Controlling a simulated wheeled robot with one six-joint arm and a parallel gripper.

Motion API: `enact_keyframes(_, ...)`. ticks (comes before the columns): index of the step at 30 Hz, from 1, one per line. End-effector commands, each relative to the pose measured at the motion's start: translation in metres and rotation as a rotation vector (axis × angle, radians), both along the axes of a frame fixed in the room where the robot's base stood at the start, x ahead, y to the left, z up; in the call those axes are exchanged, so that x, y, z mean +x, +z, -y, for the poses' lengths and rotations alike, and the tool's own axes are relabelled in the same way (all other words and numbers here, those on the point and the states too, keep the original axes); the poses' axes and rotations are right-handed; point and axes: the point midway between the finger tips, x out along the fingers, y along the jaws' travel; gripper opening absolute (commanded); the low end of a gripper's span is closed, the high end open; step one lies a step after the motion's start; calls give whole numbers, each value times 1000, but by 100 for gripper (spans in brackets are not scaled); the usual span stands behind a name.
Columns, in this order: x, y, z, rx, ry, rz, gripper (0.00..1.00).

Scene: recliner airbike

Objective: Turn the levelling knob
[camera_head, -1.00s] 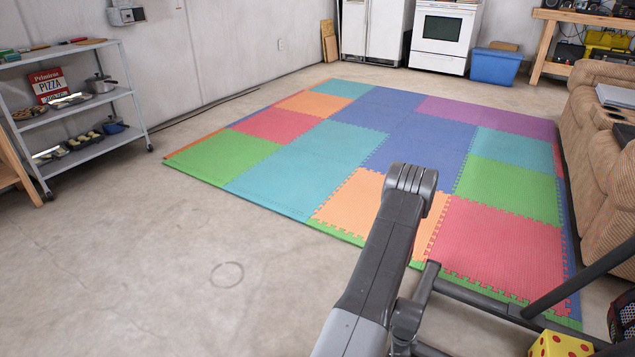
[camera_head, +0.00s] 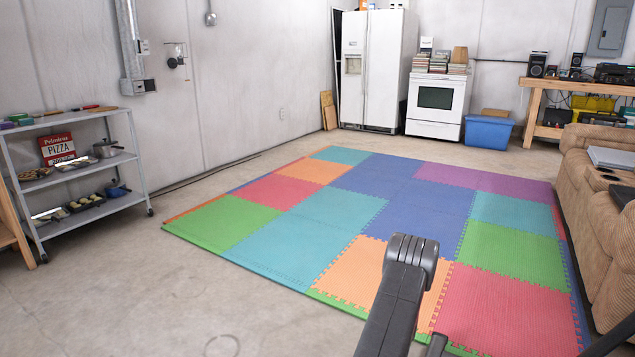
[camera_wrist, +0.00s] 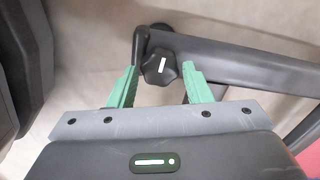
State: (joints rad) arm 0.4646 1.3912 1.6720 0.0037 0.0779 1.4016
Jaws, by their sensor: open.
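In the wrist view the levelling knob (camera_wrist: 160,67) is dark and lobed, with a short white mark on its face. It sits by the left end of a dark bar (camera_wrist: 235,65) that runs off to the right. My gripper (camera_wrist: 161,76) is open, with one green finger on each side of the knob. The fingertips are close to the knob's sides. I cannot tell whether the right one touches it, or how deep the knob sits between them. The head view does not show the knob or my fingers.
In the head view a coloured foam mat (camera_head: 305,237) covers the middle floor. A grey shelf cart (camera_head: 90,218) stands at left and a tan recliner (camera_head: 598,190) at right. A stove (camera_head: 436,108) and blue bin (camera_head: 488,131) stand at the back. Bare concrete is clear at front left.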

Motion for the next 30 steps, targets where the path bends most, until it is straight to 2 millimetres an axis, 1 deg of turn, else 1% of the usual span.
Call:
enact_keyframes(1, 0, 7, 0, 0, 0, 0, 45)
enact_keyframes(3, 0, 12, 0, 0, 0, 0, 45)
enact_keyframes(15, 0, 42, 0, 0, 1, 0, 45)
enact_keyframes(26, 0, 42, 0, 0, 1, -1, 45)
enact_keyframes(30, 0, 30, 0, 0, 1, -1, 45)
